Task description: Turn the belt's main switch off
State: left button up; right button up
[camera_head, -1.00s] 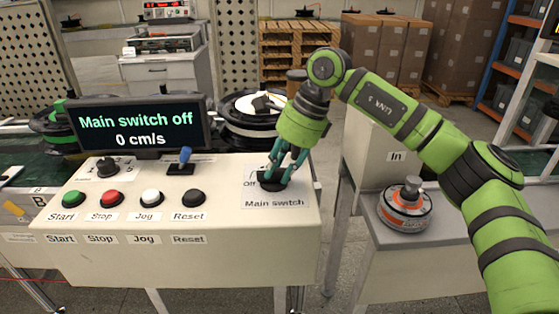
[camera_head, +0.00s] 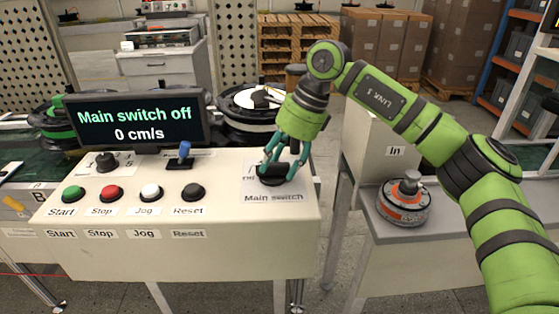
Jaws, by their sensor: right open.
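The main switch (camera_head: 272,176) is a dark rotary knob on a white plate at the right end of the cream control panel (camera_head: 120,255). The plate reads "Main switch", with an "Off" mark partly covered by my gripper. The display (camera_head: 137,124) reads "Main switch off" and "0 cm/s". My right gripper (camera_head: 281,172) is open, with its teal fingers just over the knob and partly in front of it. I cannot tell whether they touch it. My left gripper is not in view.
Start (camera_head: 73,194), Stop (camera_head: 109,194), Jog (camera_head: 151,192) and Reset (camera_head: 193,192) buttons line the panel. A blue-tipped lever (camera_head: 184,150) stands behind them. A hub motor (camera_head: 404,201) sits on the grey table at right, beside the "In" box (camera_head: 380,140).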

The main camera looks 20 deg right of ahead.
jog(key=v, duration=1.1)
jog(key=shift+d+r, duration=0.25)
jog(key=shift+r, duration=0.1)
jog(key=shift+r, duration=0.1)
